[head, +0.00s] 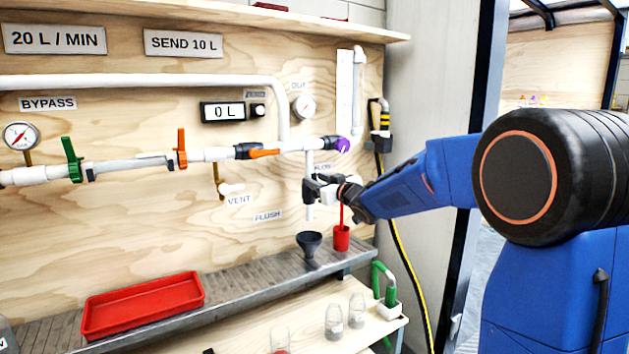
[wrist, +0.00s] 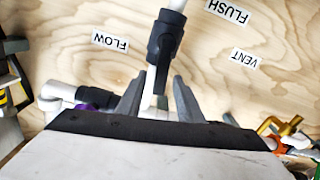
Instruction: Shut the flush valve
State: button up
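The flush valve is a black body (head: 308,190) on a white vertical pipe, above the FLUSH label (head: 267,215). In the wrist view the black valve (wrist: 165,48) is just past my fingertips, roughly in line with the pipe. My gripper (head: 322,190) is at the valve from the right. In the wrist view its two grey fingers (wrist: 159,80) stand apart, with the white pipe showing between them. I cannot tell whether either finger touches the valve. My gripper partly hides the valve in the head view.
A purple handle (head: 342,145) sits above right, beside an orange handle (head: 265,153). Green (head: 72,160) and orange (head: 181,149) levers are further left. Below are a dark funnel (head: 309,242), a red cup (head: 341,238) and a red tray (head: 143,305). The display (head: 223,112) reads 0 L.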

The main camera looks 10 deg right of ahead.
jog(key=shift+x, duration=0.8)
grip_shut()
jog(key=shift+s+a+n, duration=0.1)
jog(key=shift+a+n, duration=0.1)
jog(key=shift+n, duration=0.1)
jog(key=s+a+f+n, duration=0.1)
jog(key=a+f+n, duration=0.3)
jog(key=n, duration=1.1)
jog(key=shift+s+f, duration=0.3)
jog(key=shift+f, duration=0.65)
jog(key=shift+a+f+n, duration=0.1)
jog(key=shift+n, duration=0.2)
